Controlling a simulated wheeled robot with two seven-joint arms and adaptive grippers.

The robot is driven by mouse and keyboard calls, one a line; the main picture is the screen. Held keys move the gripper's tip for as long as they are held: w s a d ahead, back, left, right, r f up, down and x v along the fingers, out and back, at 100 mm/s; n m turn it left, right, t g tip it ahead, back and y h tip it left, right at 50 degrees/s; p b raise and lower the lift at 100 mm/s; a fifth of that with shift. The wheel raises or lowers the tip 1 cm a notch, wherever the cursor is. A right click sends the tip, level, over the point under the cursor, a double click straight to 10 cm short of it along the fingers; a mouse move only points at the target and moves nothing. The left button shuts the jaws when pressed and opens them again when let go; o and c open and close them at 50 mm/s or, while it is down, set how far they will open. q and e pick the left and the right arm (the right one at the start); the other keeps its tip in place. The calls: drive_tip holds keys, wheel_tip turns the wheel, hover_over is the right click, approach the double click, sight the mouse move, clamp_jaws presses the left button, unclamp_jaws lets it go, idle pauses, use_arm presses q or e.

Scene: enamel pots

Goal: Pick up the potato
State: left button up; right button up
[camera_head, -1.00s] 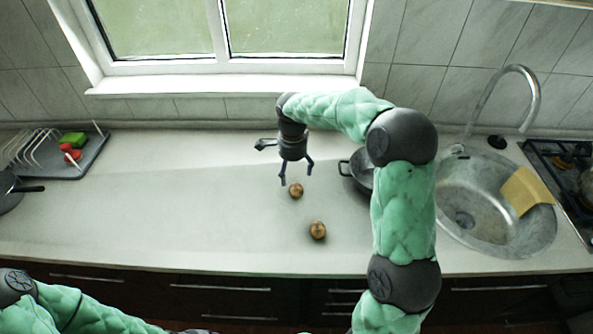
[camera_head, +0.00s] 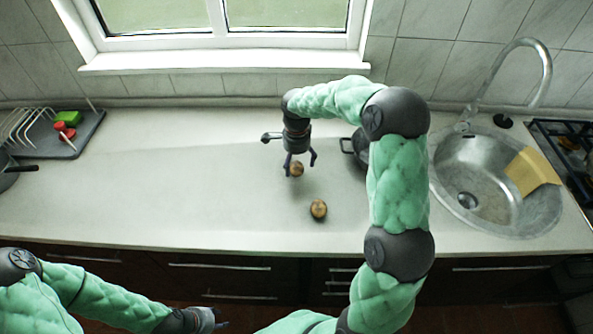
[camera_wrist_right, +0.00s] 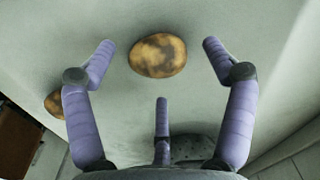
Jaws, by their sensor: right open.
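Two brown potatoes lie on the counter. The farther potato (camera_head: 297,169) is just below my right gripper (camera_head: 300,168). The nearer potato (camera_head: 318,209) lies toward the counter's front edge. In the right wrist view one potato (camera_wrist_right: 158,55) sits between the spread fingertips of the right gripper (camera_wrist_right: 159,58), with no finger seen closed on it. Another potato (camera_wrist_right: 54,103) is partly hidden behind a finger at left. The right gripper is open and empty. My left gripper (camera_head: 218,318) is low at the bottom of the head view, away from the counter; its jaws are unclear.
A dark pot (camera_head: 360,148) stands right of the right gripper, partly hidden by my arm. A sink (camera_head: 475,188) with a tap is farther right. A dish rack (camera_head: 85,137) stands at the far left. The counter's left middle (camera_head: 150,190) is clear.

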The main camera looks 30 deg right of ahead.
drive_tip(key=shift+f, duration=0.85)
drive_tip(key=c, duration=1.3)
drive_tip(key=shift+c, duration=0.2)
drive_tip(key=shift+r, duration=0.2)
